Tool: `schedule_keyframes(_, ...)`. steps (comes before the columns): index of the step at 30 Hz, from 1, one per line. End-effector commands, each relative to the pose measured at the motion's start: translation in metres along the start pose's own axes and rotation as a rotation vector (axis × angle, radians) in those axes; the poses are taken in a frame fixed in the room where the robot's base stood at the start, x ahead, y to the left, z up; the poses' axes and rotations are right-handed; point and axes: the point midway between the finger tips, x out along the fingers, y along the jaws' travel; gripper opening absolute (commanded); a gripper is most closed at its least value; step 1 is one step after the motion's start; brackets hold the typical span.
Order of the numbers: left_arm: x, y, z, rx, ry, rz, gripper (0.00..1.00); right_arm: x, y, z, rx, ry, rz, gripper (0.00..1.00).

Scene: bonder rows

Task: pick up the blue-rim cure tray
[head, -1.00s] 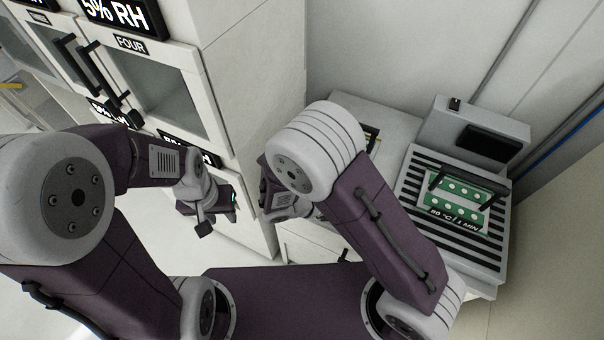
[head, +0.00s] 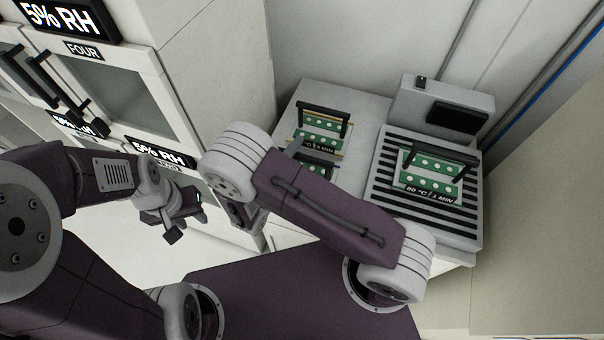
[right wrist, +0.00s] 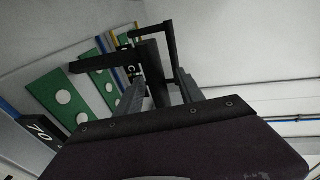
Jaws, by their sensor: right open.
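A tray with green boards and a blue edge (right wrist: 9,108) shows at the left of the right wrist view, beside a label reading 70. In the head view, the nearer green tray (head: 316,165) on the left part of the bench is partly hidden by my right arm; its rim colour is unclear there. My right gripper (right wrist: 163,88) is open; its two grey fingers point toward a black tray handle (right wrist: 168,42). I cannot tell whether they touch it. My left gripper (head: 172,226) hangs at the left, away from the trays; its jaws are unclear.
A yellow-edged tray (head: 322,124) with a black handle stands at the back of the bench (head: 361,108). Another handled tray (head: 430,180) sits on the slatted plate (head: 456,222), labelled 80 °C / 1 MIN. Dry cabinets (head: 150,95) stand at the left.

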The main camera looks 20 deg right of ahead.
Motion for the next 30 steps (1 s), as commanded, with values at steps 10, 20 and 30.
schedule_keyframes(10,-0.001,0.0,-0.0001,0.0,0.0,0.0,0.36,0.0132,0.0005,0.0002,0.001,-0.001,0.0,0.4)
schedule_keyframes(20,-0.001,0.0,-0.0001,0.0,0.0,0.0,0.36,0.013,0.0005,0.0002,0.001,-0.001,0.0,0.0)
schedule_keyframes(30,-0.001,0.0,-0.0001,0.0,0.0,0.0,0.36,0.013,0.0009,0.0001,0.0,0.0,0.001,0.0)
